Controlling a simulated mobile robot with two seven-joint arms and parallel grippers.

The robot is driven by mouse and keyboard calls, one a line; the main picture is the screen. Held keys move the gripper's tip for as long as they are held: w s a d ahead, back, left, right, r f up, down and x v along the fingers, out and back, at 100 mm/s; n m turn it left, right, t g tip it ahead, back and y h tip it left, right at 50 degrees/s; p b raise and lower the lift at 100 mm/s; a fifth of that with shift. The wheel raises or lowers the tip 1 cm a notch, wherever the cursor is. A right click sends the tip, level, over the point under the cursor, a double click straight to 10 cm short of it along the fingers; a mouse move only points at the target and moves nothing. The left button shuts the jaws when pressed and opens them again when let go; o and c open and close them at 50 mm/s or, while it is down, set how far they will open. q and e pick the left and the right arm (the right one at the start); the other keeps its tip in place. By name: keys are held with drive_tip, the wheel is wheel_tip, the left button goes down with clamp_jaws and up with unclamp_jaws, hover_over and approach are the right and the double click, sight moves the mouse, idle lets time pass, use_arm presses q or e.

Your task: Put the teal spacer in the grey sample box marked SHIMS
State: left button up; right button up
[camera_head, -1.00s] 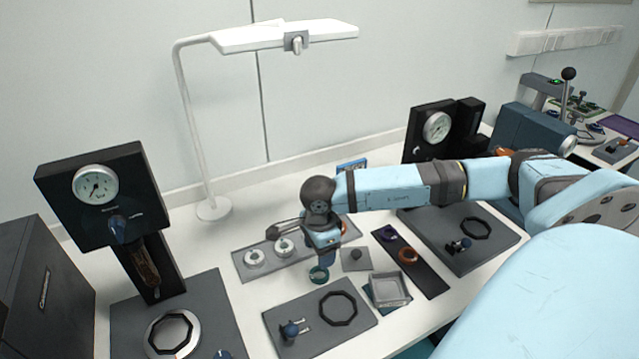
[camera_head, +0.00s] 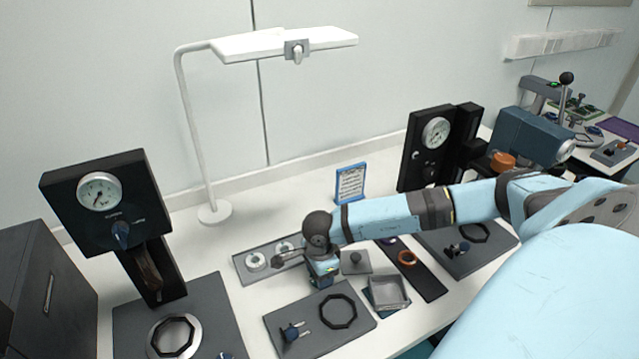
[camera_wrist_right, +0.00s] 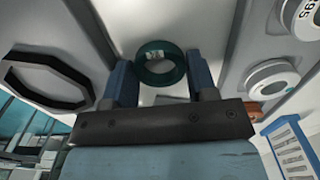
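The teal spacer (camera_wrist_right: 160,62) is a ring. In the right wrist view it lies between the two fingers of my right gripper (camera_wrist_right: 161,75), with its sides at or very near both of them. I cannot tell whether they press on it. In the head view my right gripper (camera_head: 322,284) points down at the white table, left of the grey box, and hides the spacer. An open grey box (camera_head: 390,290) sits to its right, on a dark teal piece. I can read no SHIMS label on it. My left gripper is not in view.
A grey plate with a black octagonal ring (camera_head: 338,311) lies just in front of the gripper. A tray with white rings (camera_head: 255,262) is behind left, a grey knobbed plate (camera_head: 355,263) behind right. A dark strip with an orange ring (camera_head: 407,258) lies beyond the box.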

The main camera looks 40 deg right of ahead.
drive_tip(key=c, duration=0.3)
wheel_tip(320, 180, up, 20)
drive_tip(key=shift+r+b, duration=0.1)
drive_tip(key=shift+b, duration=0.75)
